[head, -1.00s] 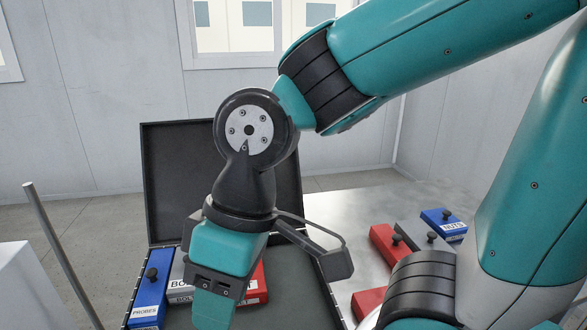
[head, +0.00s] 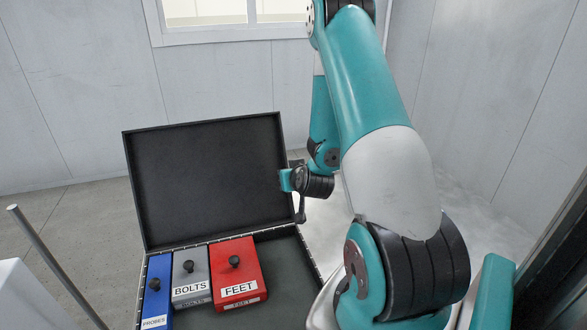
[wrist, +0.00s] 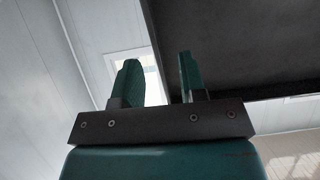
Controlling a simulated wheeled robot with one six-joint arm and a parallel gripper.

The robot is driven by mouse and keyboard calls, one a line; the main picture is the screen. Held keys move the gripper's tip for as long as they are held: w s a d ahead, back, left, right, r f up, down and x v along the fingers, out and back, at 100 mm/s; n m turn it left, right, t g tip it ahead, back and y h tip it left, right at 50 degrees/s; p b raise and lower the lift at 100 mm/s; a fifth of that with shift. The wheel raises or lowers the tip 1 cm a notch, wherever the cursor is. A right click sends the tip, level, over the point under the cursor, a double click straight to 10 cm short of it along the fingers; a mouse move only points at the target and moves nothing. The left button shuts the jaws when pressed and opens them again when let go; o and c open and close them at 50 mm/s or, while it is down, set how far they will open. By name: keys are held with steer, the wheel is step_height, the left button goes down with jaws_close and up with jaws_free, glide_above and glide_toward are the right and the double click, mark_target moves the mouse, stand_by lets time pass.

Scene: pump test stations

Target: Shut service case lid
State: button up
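The service case stands open, its black lid (head: 205,185) upright at the back, tilted slightly backward. The case's bare dark floor (head: 285,268) shows at right. Inside, at left, are a blue PROBES block (head: 157,292), a grey BOLTS block (head: 191,277) and a red FEET block (head: 236,274), each with a black knob. My gripper (head: 285,180) is small in the head view, at the lid's right edge; I cannot tell if it touches. In the wrist view my gripper (wrist: 158,80) has its fingers apart with nothing between them. A dark panel, apparently the lid (wrist: 235,45), fills the upper right there.
A grey pole (head: 55,262) and a white surface (head: 32,300) stand left of the case. A light wall with a window (head: 235,12) is behind. My arm hides much of the area right of the case. A dark upright edge is at far right.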

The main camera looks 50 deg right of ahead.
steer(key=shift+s+d+p+x, duration=0.15)
steer(key=shift+p+x, duration=0.45)
steer(key=shift+x, duration=1.4)
steer(key=shift+s+d+p+x, duration=0.15)
steer(key=shift+p+x, duration=0.4)
steer(key=shift+x, duration=1.45)
steer(key=shift+c, duration=0.2)
jaws_close()
steer(key=shift+w, duration=0.1)
